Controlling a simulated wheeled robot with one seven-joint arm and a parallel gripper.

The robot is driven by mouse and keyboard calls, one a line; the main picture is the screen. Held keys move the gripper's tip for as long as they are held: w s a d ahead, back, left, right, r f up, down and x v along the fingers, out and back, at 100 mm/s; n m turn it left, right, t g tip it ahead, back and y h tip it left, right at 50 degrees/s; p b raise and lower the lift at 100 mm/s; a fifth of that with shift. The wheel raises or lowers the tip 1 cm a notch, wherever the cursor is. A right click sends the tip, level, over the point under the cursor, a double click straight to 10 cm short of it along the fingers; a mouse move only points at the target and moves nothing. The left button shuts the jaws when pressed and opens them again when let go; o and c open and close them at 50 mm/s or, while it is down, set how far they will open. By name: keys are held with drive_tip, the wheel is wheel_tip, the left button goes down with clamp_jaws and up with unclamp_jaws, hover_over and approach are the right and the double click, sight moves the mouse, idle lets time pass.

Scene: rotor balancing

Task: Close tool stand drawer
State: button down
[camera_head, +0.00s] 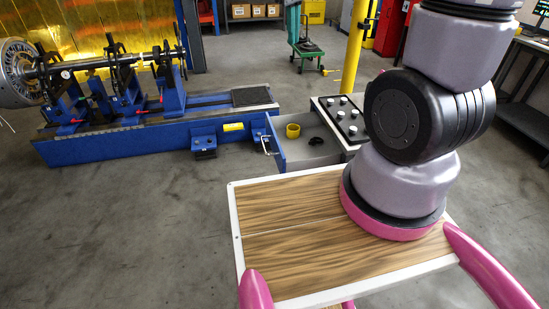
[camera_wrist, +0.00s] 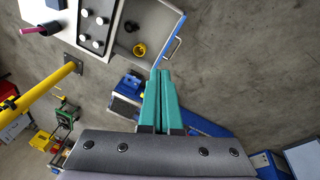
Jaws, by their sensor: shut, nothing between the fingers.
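The tool stand (camera_head: 331,103) has a dark top with several white round knobs, and it also shows in the wrist view (camera_wrist: 119,7). Its drawer (camera_head: 310,155) is pulled out toward the left, with a blue front (camera_head: 276,146) and a metal bar handle (camera_head: 264,144). In the wrist view the open drawer (camera_wrist: 151,18) shows at the top, with its handle (camera_wrist: 178,47) on the outside of the front. My gripper (camera_wrist: 160,71) has teal fingers, shut and empty. The tips appear close to the drawer front's lower end; contact cannot be told. The head view does not show the fingers.
A yellow ring (camera_head: 293,130) and a black part (camera_head: 316,141) lie in the drawer. The blue balancing machine (camera_head: 120,147) stands left of the drawer front. A yellow post (camera_head: 353,50) rises behind the stand. Grey floor (camera_head: 130,220) is clear in front of the machine.

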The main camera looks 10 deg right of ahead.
drive_tip(key=w+a+f+n+g+h, duration=0.1)
drive_tip(key=a+f+n, duration=0.3)
drive_tip(key=f, duration=0.8)
drive_tip(key=w+a+f+n+g+h, duration=0.1)
drive_tip(key=a+f+n, duration=0.35)
drive_tip(key=f, duration=0.75)
drive_tip(key=a+f+n+g+h, duration=0.1)
drive_tip(key=a+f+n, duration=0.35)
drive_tip(key=f, duration=0.75)
drive_tip(key=d+f, duration=0.8)
drive_tip(key=f, duration=0.2)
drive_tip(key=shift+d, duration=0.3)
drive_tip(key=shift+w+d, duration=0.1)
drive_tip(key=shift+w, duration=0.05)
